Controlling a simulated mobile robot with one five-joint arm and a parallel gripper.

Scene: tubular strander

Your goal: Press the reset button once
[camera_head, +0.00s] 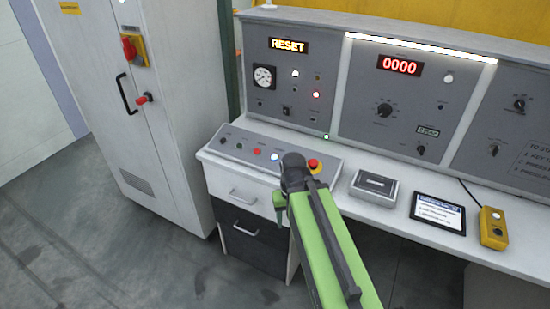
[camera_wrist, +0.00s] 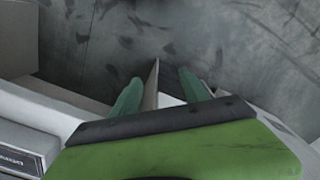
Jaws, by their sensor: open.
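A sloped button strip (camera_head: 240,140) on the desk carries a row of small buttons. Among them are an orange-red button (camera_head: 256,152) and a lit blue-white button (camera_head: 275,156). A red mushroom button (camera_head: 313,165) on a yellow base is at the strip's right end. No button label is readable, so I cannot tell which is reset. A panel display (camera_head: 289,46) reads RESET. My gripper (camera_head: 280,218) points down in front of the strip's right part, by the desk's front edge. In the wrist view its two green fingers (camera_wrist: 160,82) are apart and empty, above the floor and a pale panel edge.
A grey box (camera_head: 374,187), a tablet (camera_head: 437,212) and a yellow two-button pendant (camera_head: 493,228) lie on the desktop to the right. The instrument panel (camera_head: 400,100) rises behind. A tall grey cabinet (camera_head: 150,100) stands left. Drawers (camera_head: 243,190) are below the strip; the left floor is clear.

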